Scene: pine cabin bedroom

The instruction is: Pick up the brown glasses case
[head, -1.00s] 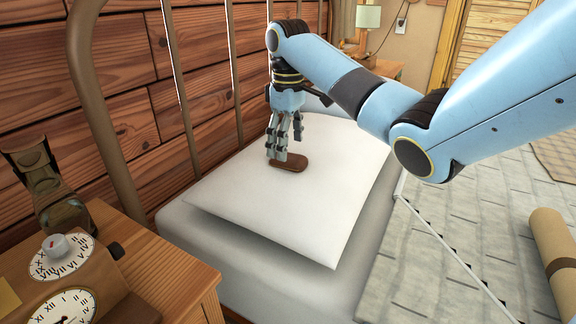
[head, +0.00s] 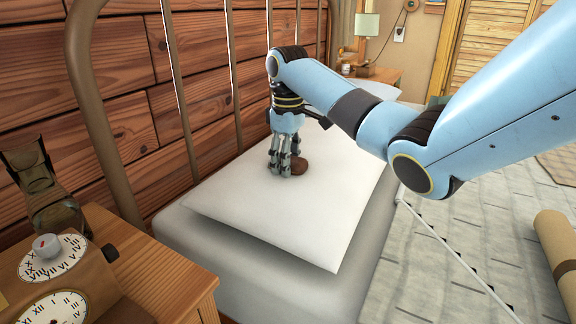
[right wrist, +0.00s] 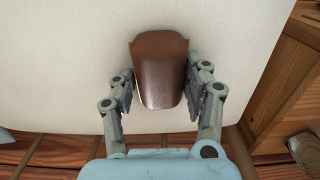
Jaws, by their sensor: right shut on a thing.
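The brown glasses case (head: 299,166) is on the white pillow (head: 300,215) at the head of the bed. In the right wrist view the case (right wrist: 160,68) lies between the two fingers, with its far end sticking out past the fingertips. My right gripper (head: 281,168) points down at the pillow and is shut on the case. It also shows in the right wrist view (right wrist: 160,90), one finger on each side of the case. In the head view the fingers hide part of the case. I cannot tell whether the case still touches the pillow. My left gripper is not in view.
A metal bed frame (head: 102,115) stands along the plank wall left of the pillow. A wooden nightstand (head: 165,268) with a clock piece (head: 58,308) is at the front left. A rolled mat (head: 558,255) lies at the right.

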